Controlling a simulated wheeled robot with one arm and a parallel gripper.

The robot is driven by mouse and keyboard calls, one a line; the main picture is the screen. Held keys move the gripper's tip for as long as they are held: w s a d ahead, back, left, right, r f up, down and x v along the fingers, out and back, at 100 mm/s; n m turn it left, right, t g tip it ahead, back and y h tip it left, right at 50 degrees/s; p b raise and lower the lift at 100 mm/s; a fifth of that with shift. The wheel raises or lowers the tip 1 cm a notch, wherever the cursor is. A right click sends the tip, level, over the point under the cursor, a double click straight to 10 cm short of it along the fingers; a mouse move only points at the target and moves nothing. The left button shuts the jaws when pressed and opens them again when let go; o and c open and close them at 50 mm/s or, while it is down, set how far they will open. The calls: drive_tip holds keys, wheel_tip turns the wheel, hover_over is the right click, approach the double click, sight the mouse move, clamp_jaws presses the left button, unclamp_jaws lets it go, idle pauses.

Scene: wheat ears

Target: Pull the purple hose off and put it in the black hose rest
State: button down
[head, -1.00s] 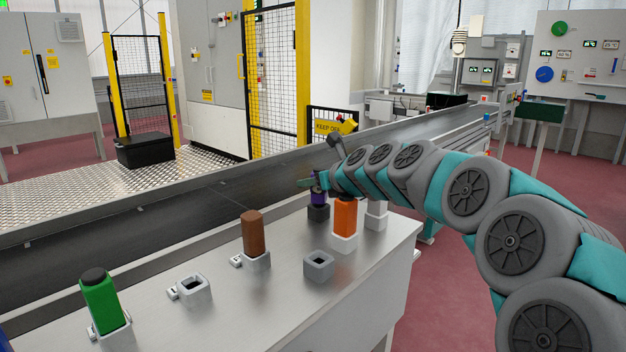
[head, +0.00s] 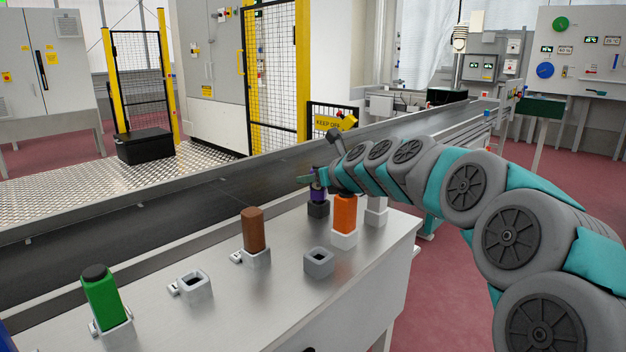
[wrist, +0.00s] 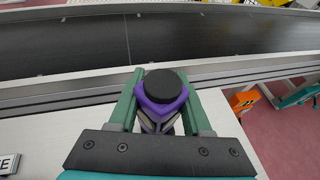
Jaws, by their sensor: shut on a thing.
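The purple hose (head: 317,194) is an upright block with a dark round cap, at the far end of the metal table in the head view. My gripper (head: 315,180) is around its upper part. In the wrist view, the purple hose (wrist: 162,96) sits between the green fingers of my gripper (wrist: 164,108), which are shut on it. The black hose rest (head: 318,209) is directly below the hose in the head view. The hose's lower end meets the rest; I cannot tell how deep it sits. The wrist view hides the rest.
An orange hose (head: 344,214) in a white rest stands close at the right. A brown hose (head: 254,230) and a green hose (head: 102,298) stand in rests nearer. Two empty grey rests (head: 318,262) (head: 194,288) are on the table. A conveyor (head: 150,235) runs behind.

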drive_tip(key=shift+r, duration=1.25)
idle(0.3)
drive_tip(key=shift+f, duration=0.55)
drive_tip(key=shift+f, duration=1.05)
drive_tip(key=shift+f, duration=0.25)
